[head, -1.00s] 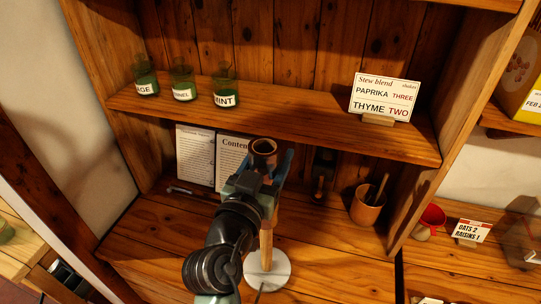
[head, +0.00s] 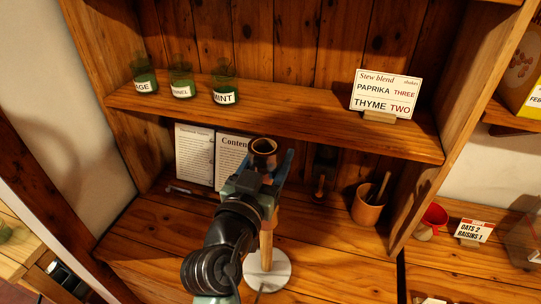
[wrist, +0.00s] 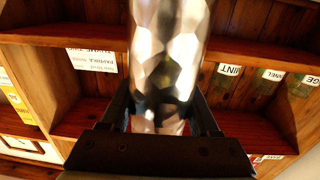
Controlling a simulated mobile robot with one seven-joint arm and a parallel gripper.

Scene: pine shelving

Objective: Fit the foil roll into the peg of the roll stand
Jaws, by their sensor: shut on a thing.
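My gripper (head: 266,178) is shut on the foil roll (wrist: 168,60), a shiny faceted silver cylinder between the fingers in the wrist view. In the head view, only the open, dark brown upper end of the foil roll (head: 262,147) shows clearly above the fingers. The roll stand has a round white base (head: 280,272) on the lower shelf. Its wooden peg (head: 266,243) rises upright from the base, below my gripper in the picture. My gripper and wrist hide the peg's top and the roll's lower end. I cannot tell whether the roll is around the peg.
Green jars (head: 224,91) and a recipe card (head: 386,96) stand on the upper shelf (head: 300,122). A wooden cup (head: 367,208) stands to the right. The lower shelf (head: 320,245) is clear right of the base.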

